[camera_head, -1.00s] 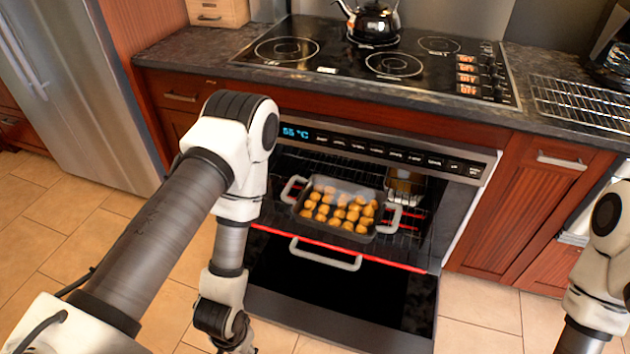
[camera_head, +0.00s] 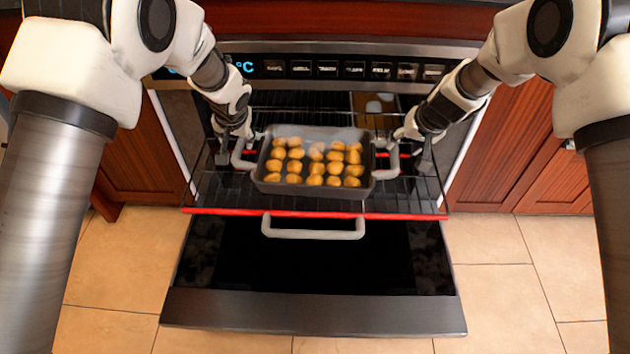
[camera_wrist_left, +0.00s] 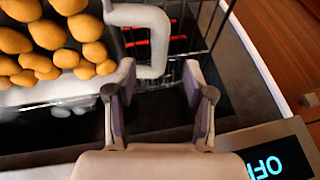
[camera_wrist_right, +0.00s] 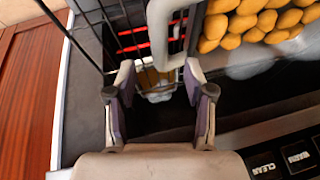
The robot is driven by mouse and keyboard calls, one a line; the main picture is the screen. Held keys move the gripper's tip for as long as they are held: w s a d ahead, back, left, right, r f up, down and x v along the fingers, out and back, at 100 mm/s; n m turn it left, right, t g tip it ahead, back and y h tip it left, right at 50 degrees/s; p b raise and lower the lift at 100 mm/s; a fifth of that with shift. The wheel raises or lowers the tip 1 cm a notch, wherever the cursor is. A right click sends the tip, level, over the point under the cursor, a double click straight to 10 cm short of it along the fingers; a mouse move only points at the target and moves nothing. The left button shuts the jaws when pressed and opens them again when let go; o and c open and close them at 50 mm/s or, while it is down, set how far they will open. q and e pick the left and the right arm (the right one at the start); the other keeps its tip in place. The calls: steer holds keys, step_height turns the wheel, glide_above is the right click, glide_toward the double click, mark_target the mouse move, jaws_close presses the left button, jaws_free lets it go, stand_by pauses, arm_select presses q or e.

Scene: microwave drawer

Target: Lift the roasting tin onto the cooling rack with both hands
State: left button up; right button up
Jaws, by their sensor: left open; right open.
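The dark roasting tin (camera_head: 320,190), filled with round golden pieces, sits on the oven rack and has a light grey handle at each end. My left gripper (camera_head: 230,150) is open at the left handle (camera_head: 240,155). My right gripper (camera_head: 418,150) is open at the right handle (camera_head: 392,165). In the right wrist view that handle (camera_wrist_right: 165,30) lies ahead of and between the fingertips. Neither gripper visibly grips. The cooling rack is out of view now.
The oven rack's red front bar (camera_head: 320,213) extends over the lowered oven door (camera_head: 310,310), which has a grey handle (camera_head: 313,234). The control panel (camera_head: 330,68) is above. A container (camera_head: 375,105) stands behind the tin. Tiled floor is clear on both sides.

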mark_target(238, 148)
arm_select(q)
steer(key=shift+w+f, duration=0.15)
steer(key=shift+f, duration=0.15)
arm_select(e)
steer(key=shift+w+f, duration=0.1)
steer(key=shift+f, duration=0.25)
arm_select(q)
steer(key=x, duration=0.7)
arm_select(e)
steer(key=x, duration=0.7)
arm_select(q)
jaws_close()
arm_select(e)
jaws_close()
arm_select(q)
steer(key=shift+r, duration=0.1)
arm_select(e)
steer(key=shift+r, duration=0.15)
